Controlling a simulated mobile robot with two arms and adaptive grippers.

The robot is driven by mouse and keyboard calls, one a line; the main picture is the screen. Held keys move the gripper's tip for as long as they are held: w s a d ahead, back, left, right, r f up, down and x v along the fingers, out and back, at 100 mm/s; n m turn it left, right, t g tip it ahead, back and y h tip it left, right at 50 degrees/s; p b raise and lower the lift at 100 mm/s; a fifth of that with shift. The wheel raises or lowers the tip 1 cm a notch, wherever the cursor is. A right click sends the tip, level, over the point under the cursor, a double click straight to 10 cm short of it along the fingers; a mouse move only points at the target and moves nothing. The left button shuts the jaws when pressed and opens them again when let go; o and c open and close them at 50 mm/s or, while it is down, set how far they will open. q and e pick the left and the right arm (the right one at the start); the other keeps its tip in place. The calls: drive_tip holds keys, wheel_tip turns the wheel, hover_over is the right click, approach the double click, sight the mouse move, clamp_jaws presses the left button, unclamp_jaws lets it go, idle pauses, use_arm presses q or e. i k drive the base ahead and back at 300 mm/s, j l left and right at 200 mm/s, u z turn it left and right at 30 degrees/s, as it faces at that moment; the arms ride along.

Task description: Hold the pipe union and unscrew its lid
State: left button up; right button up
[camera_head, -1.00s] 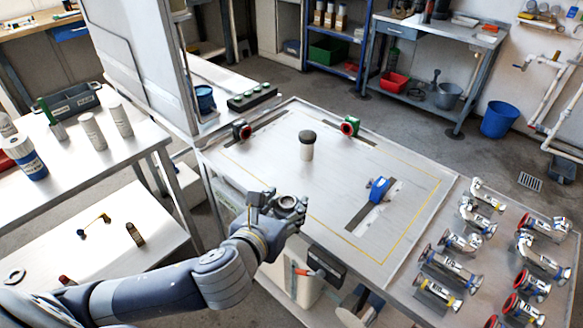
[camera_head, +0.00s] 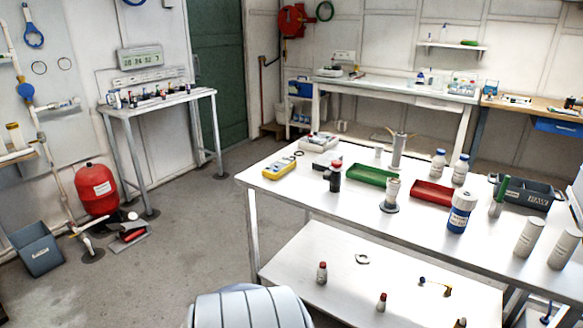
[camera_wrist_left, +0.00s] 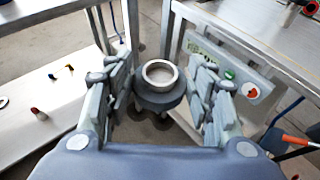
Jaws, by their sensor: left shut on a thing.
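In the left wrist view, my left gripper (camera_wrist_left: 162,74) is shut on a round, dark grey, nut-like piece with a pale metal ring around an open hole at its top, which I take for the pipe union (camera_wrist_left: 158,97). It sits between the two fingers, with its ring toward the camera. I cannot tell whether its lid is on it, and no separate lid can be made out. The head view shows neither the union nor a gripper. My right gripper is in neither view.
A white bench (camera_head: 330,200) with bottles, a red tray (camera_head: 433,193) and a green tray (camera_head: 370,175) fills the right of the head view. A lower shelf (camera_head: 345,292) holds small parts.

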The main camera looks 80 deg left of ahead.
sight(390, 205)
drive_tip(key=i+j+u, duration=0.25)
drive_tip(key=j, duration=0.2)
drive_tip(key=i+j+u, duration=0.2)
drive_tip(key=j, duration=0.25)
drive_tip(key=i+j+u, duration=0.1)
drive_tip(key=j+u, duration=0.15)
drive_tip(key=j, duration=0.15)
drive_tip(key=i+j+u, duration=0.25)
drive_tip(key=j, duration=0.1)
